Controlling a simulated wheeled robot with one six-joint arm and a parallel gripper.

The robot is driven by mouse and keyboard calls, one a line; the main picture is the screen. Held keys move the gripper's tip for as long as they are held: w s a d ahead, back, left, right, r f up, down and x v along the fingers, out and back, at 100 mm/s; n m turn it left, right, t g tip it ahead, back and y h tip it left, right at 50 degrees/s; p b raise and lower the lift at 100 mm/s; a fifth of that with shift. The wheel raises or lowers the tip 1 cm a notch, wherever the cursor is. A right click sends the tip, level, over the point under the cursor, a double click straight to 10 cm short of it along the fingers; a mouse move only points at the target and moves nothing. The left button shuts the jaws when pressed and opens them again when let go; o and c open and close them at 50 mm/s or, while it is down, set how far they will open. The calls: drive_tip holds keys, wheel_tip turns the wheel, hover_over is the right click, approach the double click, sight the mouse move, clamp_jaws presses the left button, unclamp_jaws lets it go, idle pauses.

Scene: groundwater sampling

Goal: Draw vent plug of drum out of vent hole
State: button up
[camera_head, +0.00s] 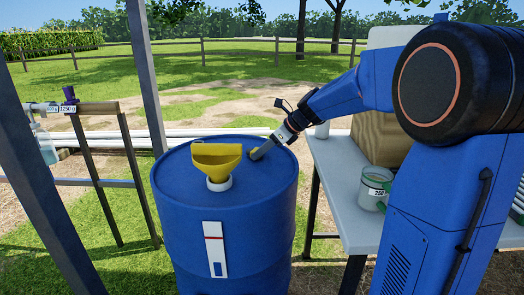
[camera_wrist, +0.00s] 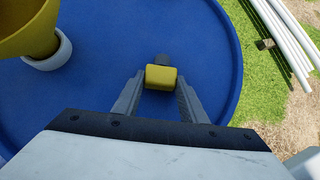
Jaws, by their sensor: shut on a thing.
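The blue drum (camera_head: 180,190) stands upright in the head view, and its flat lid (camera_wrist: 80,110) fills much of the wrist view. The yellow vent plug (camera_wrist: 161,77) is between the tips of my gripper (camera_wrist: 160,90), which is shut on it. In the head view my gripper (camera_head: 257,152) reaches the right part of the lid from the upper right, with a bit of yellow at its tips.
A yellow funnel (camera_head: 217,158) stands in a white collar (camera_head: 219,184) on the lid, left of my gripper. Posts and a rack (camera_head: 100,107) stand at left.

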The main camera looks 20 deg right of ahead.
drive_tip(key=shift+s+f, duration=0.1)
drive_tip(key=shift+f, duration=0.5)
drive_tip(key=o, duration=1.1)
drive_tip(key=shift+f, duration=0.1)
drive_tip(key=v, duration=1.8)
drive_tip(key=shift+w+r, duration=0.3)
